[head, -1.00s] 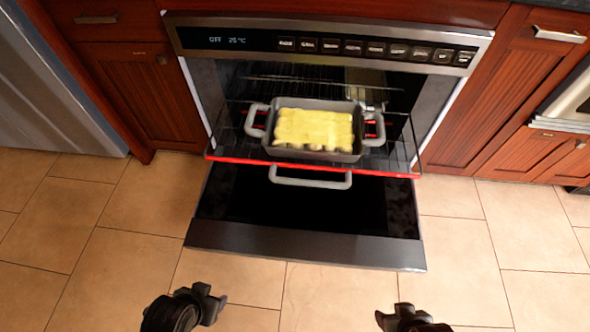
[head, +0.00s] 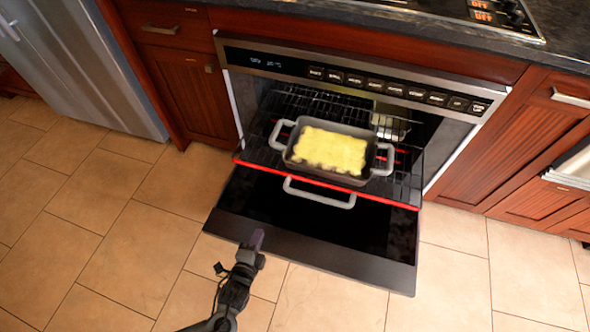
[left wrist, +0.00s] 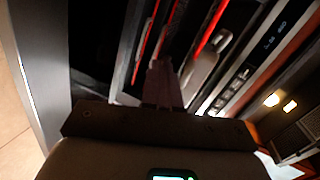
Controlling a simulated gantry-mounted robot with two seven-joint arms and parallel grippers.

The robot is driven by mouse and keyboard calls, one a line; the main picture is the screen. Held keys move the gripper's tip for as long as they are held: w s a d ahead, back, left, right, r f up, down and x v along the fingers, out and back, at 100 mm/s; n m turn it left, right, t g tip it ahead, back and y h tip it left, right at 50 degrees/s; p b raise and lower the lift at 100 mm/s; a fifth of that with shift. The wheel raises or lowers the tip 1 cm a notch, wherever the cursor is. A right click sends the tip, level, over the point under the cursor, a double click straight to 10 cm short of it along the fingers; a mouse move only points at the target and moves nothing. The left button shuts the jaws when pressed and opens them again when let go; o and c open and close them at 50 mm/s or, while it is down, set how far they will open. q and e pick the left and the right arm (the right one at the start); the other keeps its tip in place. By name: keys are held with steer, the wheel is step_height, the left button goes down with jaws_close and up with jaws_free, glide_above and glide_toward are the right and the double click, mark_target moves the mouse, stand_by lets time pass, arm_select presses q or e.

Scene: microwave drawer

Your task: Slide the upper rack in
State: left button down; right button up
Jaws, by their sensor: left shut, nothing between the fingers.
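The upper rack (head: 240,160) is a dark wire rack with a red front edge, pulled partly out of the oven. A grey baking dish (head: 340,176) with yellow food sits on it. A grey curved handle (head: 318,193) shows just below the red edge. My left gripper (head: 256,240) is shut and empty, at the front edge of the open oven door, apart from the rack in the head view. In the left wrist view its fingers (left wrist: 163,85) point toward red bars (left wrist: 210,28) and a grey handle-like part (left wrist: 200,70). My right gripper is not in view.
The dark oven door (head: 300,240) lies folded down below the rack. The control panel (head: 370,80) is above the opening. Wooden cabinets (head: 180,95) flank the oven, with a steel fridge (head: 100,65) at left. The tiled floor (head: 90,250) in front is clear.

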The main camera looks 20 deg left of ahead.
arm_select(q)
steer(key=w+a+r+m+t+p, duration=0.1)
steer(key=w+a+r+m+p, duration=0.15)
steer(key=w+r+p, duration=0.35)
arm_select(e)
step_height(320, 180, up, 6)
steer(key=b, duration=0.2)
arm_select(q)
steer(key=d+r+b+x, duration=0.1)
steer(key=d+b+x, duration=0.1)
steer(key=b+x, duration=0.5)
steer(key=w+a, duration=0.1)
steer(key=w, duration=0.4)
steer(key=shift+w+f+h+b, duration=0.25)
steer(key=shift+f+h+b, duration=0.1)
steer(key=shift+h+b, duration=0.05)
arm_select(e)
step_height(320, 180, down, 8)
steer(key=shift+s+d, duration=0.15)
arm_select(q)
steer(key=shift+a, duration=0.15)
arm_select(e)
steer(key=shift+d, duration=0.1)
